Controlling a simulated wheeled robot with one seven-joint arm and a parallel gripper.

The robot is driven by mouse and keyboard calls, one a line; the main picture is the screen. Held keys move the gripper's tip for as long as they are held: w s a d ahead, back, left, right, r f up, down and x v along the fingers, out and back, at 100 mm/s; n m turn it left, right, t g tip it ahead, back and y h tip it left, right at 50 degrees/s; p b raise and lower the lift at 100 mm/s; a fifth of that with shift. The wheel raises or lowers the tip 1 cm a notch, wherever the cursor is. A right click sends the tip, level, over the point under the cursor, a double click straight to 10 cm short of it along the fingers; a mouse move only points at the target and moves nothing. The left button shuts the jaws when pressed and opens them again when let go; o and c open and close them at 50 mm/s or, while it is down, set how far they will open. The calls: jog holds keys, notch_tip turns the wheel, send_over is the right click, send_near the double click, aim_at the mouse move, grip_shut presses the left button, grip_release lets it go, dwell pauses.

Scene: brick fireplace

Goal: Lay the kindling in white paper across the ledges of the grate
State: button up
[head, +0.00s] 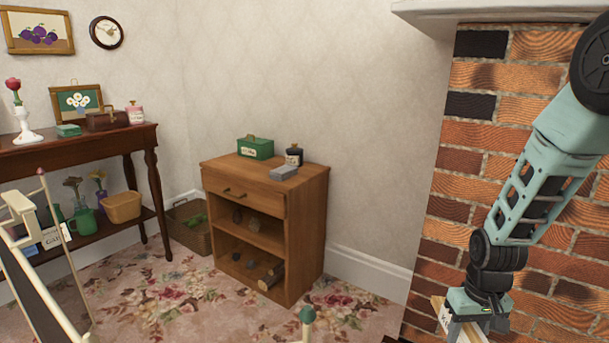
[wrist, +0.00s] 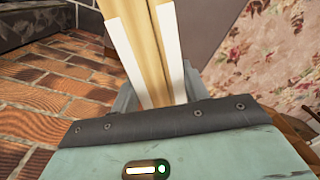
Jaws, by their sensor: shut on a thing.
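The kindling is a bundle of pale wooden sticks with white paper along its sides. In the wrist view the kindling (wrist: 142,45) stands out lengthwise from between the fingers of my gripper (wrist: 158,92), which is shut on it. In the head view my gripper (head: 480,318) is at the bottom right, in front of the brickwork.
The brick fireplace (head: 450,215) fills the right of the head view, under a pale mantel (head: 430,14). Brick paving (wrist: 50,85) lies below my gripper, with a dark grey surface (wrist: 40,22) beyond. A wooden cabinet (head: 312,215) stands left. Flowered carpet (head: 345,305) lies between.

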aim_at(473, 335)
notch_tip(473, 335, up, 22)
jog(key=s+p, duration=0.2)
jog(key=p, duration=2.7)
